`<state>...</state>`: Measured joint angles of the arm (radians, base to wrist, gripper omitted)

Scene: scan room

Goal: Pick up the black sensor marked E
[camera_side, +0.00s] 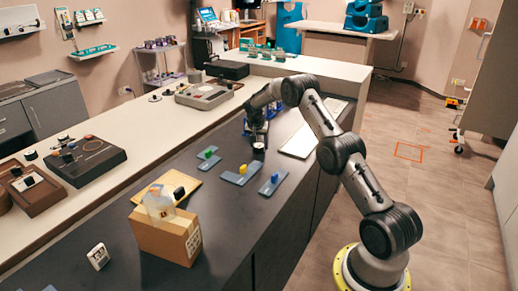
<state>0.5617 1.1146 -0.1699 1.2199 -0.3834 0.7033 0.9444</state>
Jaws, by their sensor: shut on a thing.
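My gripper (258,138) points down over the dark counter (225,205), near its middle. It is shut on a small black thing (258,151) with a pale top edge, just below the fingers. This looks like a black sensor, but no letter E is readable at this size. I cannot tell whether it touches the counter. Another small black piece (179,192) is on the yellowish board (160,190) at the left.
Grey-blue plates carry a green block (208,152), a yellow block (243,169) and a blue block (275,177), close in front of my gripper. A cardboard box (165,237) stands nearer. A white panel (300,140) lies to the right.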

